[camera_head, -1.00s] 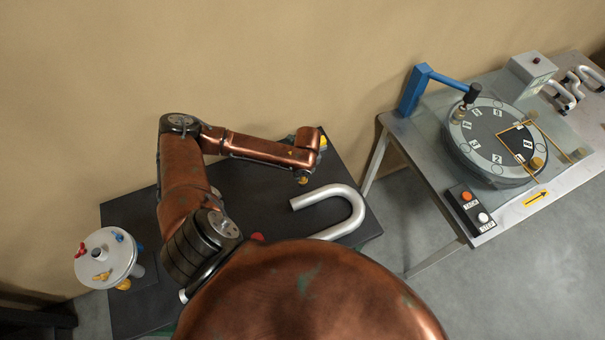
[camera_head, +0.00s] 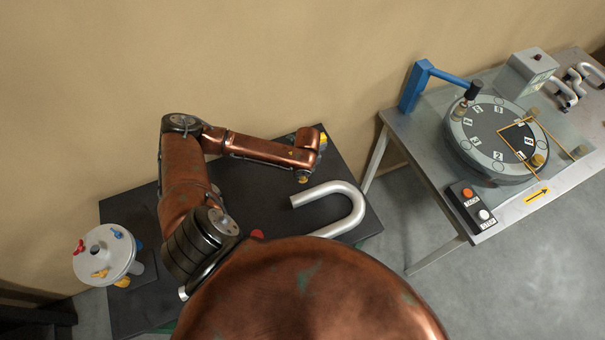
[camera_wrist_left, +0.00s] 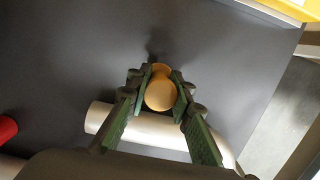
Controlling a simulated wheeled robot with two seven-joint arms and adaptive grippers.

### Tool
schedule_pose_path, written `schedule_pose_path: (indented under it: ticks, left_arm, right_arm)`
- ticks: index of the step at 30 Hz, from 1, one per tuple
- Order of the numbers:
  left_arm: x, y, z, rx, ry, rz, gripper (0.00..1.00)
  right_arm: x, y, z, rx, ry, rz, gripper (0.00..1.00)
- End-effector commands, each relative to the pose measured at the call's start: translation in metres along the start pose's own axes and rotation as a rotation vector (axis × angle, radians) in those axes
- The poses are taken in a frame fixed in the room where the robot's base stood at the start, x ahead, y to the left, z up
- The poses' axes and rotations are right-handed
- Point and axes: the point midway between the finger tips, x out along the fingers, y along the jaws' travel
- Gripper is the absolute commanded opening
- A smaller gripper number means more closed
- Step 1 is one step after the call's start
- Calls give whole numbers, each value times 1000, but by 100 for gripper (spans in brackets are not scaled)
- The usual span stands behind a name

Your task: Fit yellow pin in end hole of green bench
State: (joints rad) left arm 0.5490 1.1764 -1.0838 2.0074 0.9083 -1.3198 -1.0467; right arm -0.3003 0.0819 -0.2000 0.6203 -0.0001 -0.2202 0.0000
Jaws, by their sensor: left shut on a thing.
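The yellow pin (camera_wrist_left: 160,92) is between the green-padded fingers of my left gripper (camera_wrist_left: 158,88) in the left wrist view, its rounded end facing the camera. The gripper is shut on it. In the head view the pin (camera_head: 303,179) shows as a small yellow spot below the end of my left arm, over the dark table (camera_head: 245,190). The pin's far end is hidden, so I cannot tell whether it touches the surface. I cannot make out a green bench or its end hole. My right gripper is not in view.
A silver U-shaped tube (camera_head: 350,205) lies beside the left gripper; it also shows in the wrist view (camera_wrist_left: 145,128). A red object (camera_head: 257,234) is nearby. A yellow object (camera_head: 323,138) sits at the table's far corner. A grey-topped table with a dial (camera_head: 490,138) stands right.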

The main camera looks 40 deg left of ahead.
Motion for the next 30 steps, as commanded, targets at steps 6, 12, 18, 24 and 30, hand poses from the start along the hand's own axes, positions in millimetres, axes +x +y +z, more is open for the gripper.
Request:
schedule_pose_path:
  ticks: [6,12,18,24,30]
  left_arm:
    - [6,0,-1,0,0,0,0]
    - [12,0,-1,-1,0,0,0]
    - [15,0,-2,0,0,-1,0]
    - [16,0,-3,1,1,0,22]
    - [15,0,-2,0,1,0,35]
  right_arm:
    - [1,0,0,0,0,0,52]
    - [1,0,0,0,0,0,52]
    - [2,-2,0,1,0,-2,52]
    - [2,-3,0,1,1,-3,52]
    - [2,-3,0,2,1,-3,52]
